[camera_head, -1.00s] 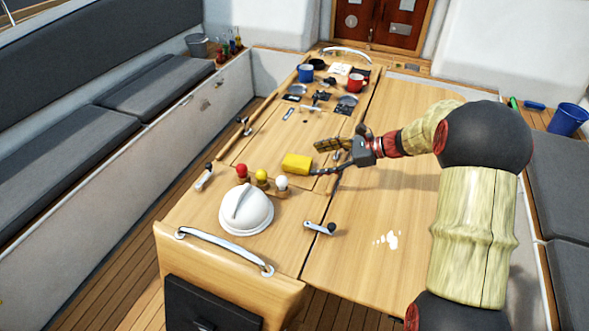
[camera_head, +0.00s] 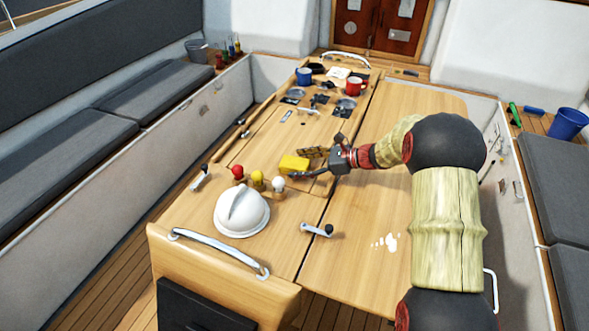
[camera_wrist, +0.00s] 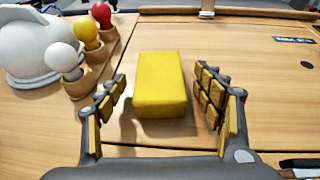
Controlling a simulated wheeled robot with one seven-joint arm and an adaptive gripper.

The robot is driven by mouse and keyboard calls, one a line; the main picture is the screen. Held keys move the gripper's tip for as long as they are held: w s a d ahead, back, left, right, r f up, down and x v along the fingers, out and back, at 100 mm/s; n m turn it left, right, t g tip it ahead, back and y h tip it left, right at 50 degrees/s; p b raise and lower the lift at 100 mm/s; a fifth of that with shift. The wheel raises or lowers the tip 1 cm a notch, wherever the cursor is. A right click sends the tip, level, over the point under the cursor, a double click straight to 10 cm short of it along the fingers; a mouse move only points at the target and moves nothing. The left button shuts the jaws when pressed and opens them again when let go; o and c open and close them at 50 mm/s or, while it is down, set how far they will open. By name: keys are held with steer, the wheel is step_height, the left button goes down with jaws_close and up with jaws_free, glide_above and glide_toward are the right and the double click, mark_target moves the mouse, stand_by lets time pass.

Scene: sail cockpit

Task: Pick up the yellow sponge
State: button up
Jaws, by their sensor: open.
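The yellow sponge (camera_head: 294,163) is a plain block lying on the wooden table (camera_head: 262,145). In the wrist view the sponge (camera_wrist: 160,84) lies between and just beyond the two fingers, with a gap on each side. My gripper (camera_head: 306,163) is open and low over the table, reaching in from the right, with one finger on each side of the sponge's near end. It also shows in the wrist view (camera_wrist: 160,95). No finger visibly touches the sponge.
A peg rack with red (camera_head: 238,171), yellow (camera_head: 257,177) and white (camera_head: 278,184) knobs stands close by. A white dome (camera_head: 241,211) is nearer the front. A blue mug (camera_head: 304,75) and red mug (camera_head: 354,85) stand at the back. The right table leaf is mostly clear.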

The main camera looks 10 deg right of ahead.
steer(key=shift+a, duration=0.1)
steer(key=c, duration=0.3)
steer(key=c, duration=0.7)
steer(key=shift+c, duration=0.2)
